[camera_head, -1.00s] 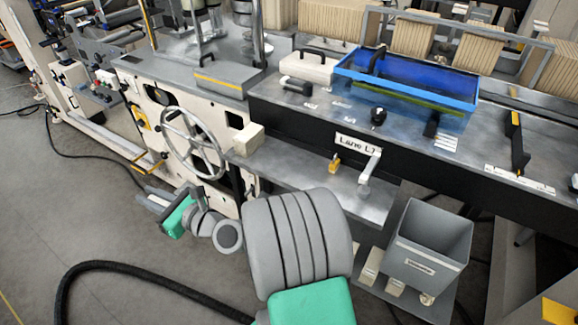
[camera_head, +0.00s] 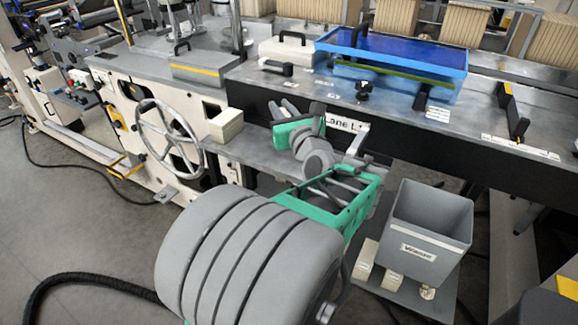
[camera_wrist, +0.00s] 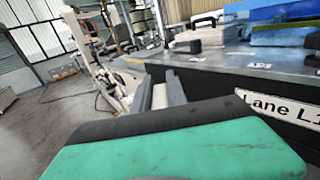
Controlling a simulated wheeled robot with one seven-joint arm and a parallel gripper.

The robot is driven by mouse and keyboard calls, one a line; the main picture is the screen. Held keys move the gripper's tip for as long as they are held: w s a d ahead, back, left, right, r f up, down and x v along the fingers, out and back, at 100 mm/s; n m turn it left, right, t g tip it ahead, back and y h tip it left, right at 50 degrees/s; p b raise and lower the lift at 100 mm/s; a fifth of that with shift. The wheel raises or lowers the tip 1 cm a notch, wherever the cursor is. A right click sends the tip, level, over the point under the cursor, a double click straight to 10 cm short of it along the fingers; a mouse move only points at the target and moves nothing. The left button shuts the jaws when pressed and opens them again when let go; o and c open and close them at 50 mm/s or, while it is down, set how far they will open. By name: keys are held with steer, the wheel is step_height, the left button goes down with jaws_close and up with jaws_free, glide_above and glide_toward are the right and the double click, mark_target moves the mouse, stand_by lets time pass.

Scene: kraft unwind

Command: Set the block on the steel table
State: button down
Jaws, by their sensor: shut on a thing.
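My gripper (camera_head: 287,109) is in the head view, in front of the black side of the steel table (camera_head: 468,128), by the "Lane L1" label. In the wrist view its two grey fingers (camera_wrist: 160,93) are shut on a pale block (camera_wrist: 159,98), which shows only as a narrow strip between them. The held block is hard to make out in the head view. Whether it touches the steel table cannot be told. A cream block (camera_head: 226,125) sits beside the handwheel, at the left end of the lower steel shelf (camera_head: 257,155), apart from my gripper.
A blue tray (camera_head: 395,50), a cream case (camera_head: 283,50) and a black knob (camera_head: 362,90) occupy the tabletop. The handwheel (camera_head: 166,135) stands left. A grey bin (camera_head: 430,225) is low on the right. Bare steel shows right of the tray.

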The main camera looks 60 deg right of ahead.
steer(key=s+d+m+g+h, duration=0.1)
steer(key=s+d, duration=0.1)
steer(key=s, duration=0.1)
steer(key=shift+w+d+f+b, duration=0.4)
steer(key=shift+w+d+f, duration=0.35)
steer(key=shift+w+f, duration=1.35)
steer(key=shift+w+d+f+b, duration=0.4)
steer(key=shift+w+d+f, duration=0.35)
steer(key=shift+w+f, duration=1.4)
steer(key=shift+w+d+f+b, duration=0.4)
steer(key=shift+w+d+f, duration=0.35)
steer(key=shift+w+f, duration=1.35)
steer(key=shift+f, duration=0.1)
steer(key=c, duration=1.3)
jaws_free()
